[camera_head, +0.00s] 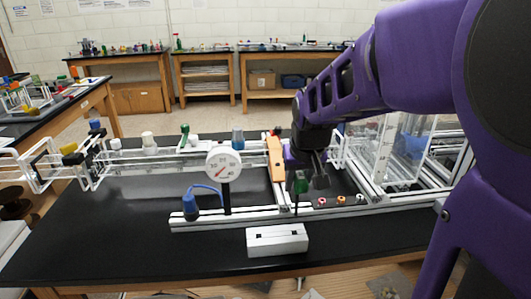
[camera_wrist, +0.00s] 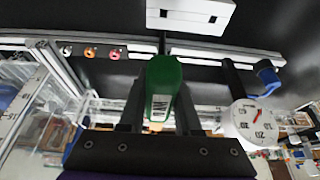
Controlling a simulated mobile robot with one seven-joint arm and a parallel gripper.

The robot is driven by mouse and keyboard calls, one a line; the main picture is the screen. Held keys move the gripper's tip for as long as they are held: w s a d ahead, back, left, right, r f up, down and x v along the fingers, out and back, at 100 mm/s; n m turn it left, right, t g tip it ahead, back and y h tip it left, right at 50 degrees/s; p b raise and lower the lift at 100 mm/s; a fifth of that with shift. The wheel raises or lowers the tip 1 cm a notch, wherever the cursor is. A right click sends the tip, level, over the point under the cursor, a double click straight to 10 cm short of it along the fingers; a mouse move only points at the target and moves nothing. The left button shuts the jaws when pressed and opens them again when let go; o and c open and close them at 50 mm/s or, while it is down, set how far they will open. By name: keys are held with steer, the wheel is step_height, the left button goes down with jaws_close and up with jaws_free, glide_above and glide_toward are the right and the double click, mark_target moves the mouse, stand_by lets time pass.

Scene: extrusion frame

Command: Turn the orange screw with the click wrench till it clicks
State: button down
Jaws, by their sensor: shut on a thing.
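My gripper (camera_head: 309,178) is shut on the green handle of the click wrench (camera_head: 299,185). In the wrist view the green handle (camera_wrist: 163,85) sits between the two dark fingers. A thin dark shaft hangs below it in the head view; its tip is hard to make out. The orange screw (camera_head: 341,199) is the middle of three coloured heads on a dark strip on the front rail, to the right of the wrench. The orange screw also shows in the wrist view (camera_wrist: 90,52), left of the handle. The wrench is apart from it.
A white slotted block (camera_head: 277,240) lies on the black table in front of the rail. A round dial gauge (camera_head: 223,164) on a post and a blue-capped part with a cable (camera_head: 190,205) stand to the left. An orange bar (camera_head: 275,159) and clear panels stand behind.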

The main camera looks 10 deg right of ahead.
steer(key=c, duration=1.3)
jaws_free()
jaws_close()
steer(key=shift+r+p, duration=0.95)
steer(key=shift+r, duration=2.35)
